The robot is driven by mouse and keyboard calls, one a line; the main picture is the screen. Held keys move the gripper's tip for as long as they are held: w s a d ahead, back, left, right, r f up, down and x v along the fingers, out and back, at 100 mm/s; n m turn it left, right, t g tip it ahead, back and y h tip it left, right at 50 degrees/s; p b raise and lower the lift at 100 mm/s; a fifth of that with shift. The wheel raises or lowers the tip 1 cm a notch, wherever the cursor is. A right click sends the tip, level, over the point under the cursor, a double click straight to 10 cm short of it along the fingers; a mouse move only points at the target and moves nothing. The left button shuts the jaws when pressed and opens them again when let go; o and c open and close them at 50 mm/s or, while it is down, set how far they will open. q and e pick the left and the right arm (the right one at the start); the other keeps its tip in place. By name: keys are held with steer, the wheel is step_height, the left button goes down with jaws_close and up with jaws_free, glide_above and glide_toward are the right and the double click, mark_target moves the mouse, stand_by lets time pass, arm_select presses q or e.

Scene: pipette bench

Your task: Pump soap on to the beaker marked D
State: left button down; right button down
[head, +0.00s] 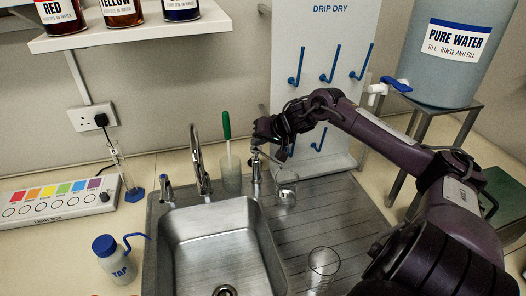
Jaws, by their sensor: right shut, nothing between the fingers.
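A metal soap pump (256,171) stands at the back edge of the sink, right of the tap. A clear glass beaker (287,193) stands on the ribbed drainboard just right of the pump, close to its spout. A second clear beaker (323,266) stands nearer the front of the drainboard. No letter is legible on either beaker. My right gripper (259,146) is shut and empty, right at the top of the pump; I cannot tell whether it touches. My left gripper is not in view.
The sink basin (212,240) and tap (200,170) lie left of the pump. A brush (227,130) stands in a holder behind. A wash bottle (113,261) stands at left. A drying rack (320,70) and water tank (445,55) are behind my right arm.

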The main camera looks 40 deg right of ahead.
steer(key=shift+f, duration=0.55)
stand_by(0.5)
steer(key=shift+p, duration=0.35)
steer(key=shift+r+p, duration=0.45)
steer(key=shift+p, duration=0.35)
